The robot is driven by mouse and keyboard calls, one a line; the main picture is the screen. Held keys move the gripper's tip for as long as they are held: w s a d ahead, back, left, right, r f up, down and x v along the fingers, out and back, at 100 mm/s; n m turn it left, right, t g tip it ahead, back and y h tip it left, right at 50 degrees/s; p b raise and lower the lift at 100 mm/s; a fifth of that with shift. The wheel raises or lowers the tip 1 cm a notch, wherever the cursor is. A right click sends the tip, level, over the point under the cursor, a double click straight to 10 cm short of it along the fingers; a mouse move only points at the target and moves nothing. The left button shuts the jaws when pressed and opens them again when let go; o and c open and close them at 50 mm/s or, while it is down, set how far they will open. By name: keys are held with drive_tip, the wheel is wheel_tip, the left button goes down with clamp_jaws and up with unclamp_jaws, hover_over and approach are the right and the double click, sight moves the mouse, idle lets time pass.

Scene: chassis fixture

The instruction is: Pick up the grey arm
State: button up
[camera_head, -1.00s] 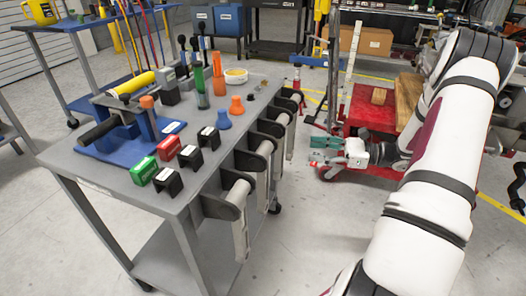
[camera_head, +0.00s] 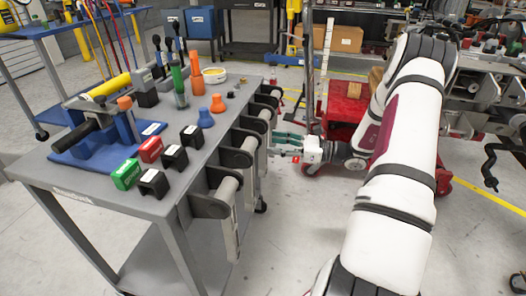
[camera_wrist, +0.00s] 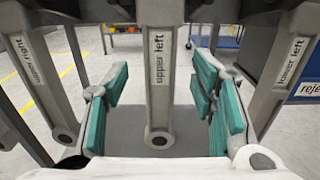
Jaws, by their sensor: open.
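Several grey arms hang from black brackets along the right side of the grey cart (camera_head: 90,192); the nearest grey arm (camera_head: 229,220) is largest in the head view. In the wrist view, the grey arm labelled "upper left" (camera_wrist: 159,60) hangs upright in the middle, its holed lower end between the teal finger pads. My gripper (camera_wrist: 163,103) is open, with one finger on each side of that arm and visible gaps. In the head view my gripper (camera_head: 286,141) is beside the row of hanging arms, on their right.
A red cart (camera_head: 345,112) stands behind my arm. The cart top holds a blue fixture (camera_head: 95,150) and coloured blocks. Grey floor is free in front.

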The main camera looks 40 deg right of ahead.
sight(267, 137)
drive_tip(key=b+x, duration=0.2)
drive_tip(key=x, duration=0.2)
drive_tip(key=shift+w+a+f, duration=0.15)
drive_tip(key=shift+w+a, duration=0.1)
clamp_jaws()
wheel_tip(267, 137, up, 2)
drive_tip(key=shift+r+p, duration=0.1)
drive_tip(key=shift+p, duration=0.6)
drive_tip(key=p+v, duration=0.3)
drive_tip(key=v, duration=1.5)
drive_tip(key=shift+f+p, duration=0.25)
drive_tip(key=shift+p, duration=0.15)
drive_tip(key=shift+w+r, duration=0.1)
drive_tip(key=shift+r, duration=0.05)
drive_tip(key=shift+r+p, duration=0.4)
drive_tip(key=shift+p, duration=0.1)
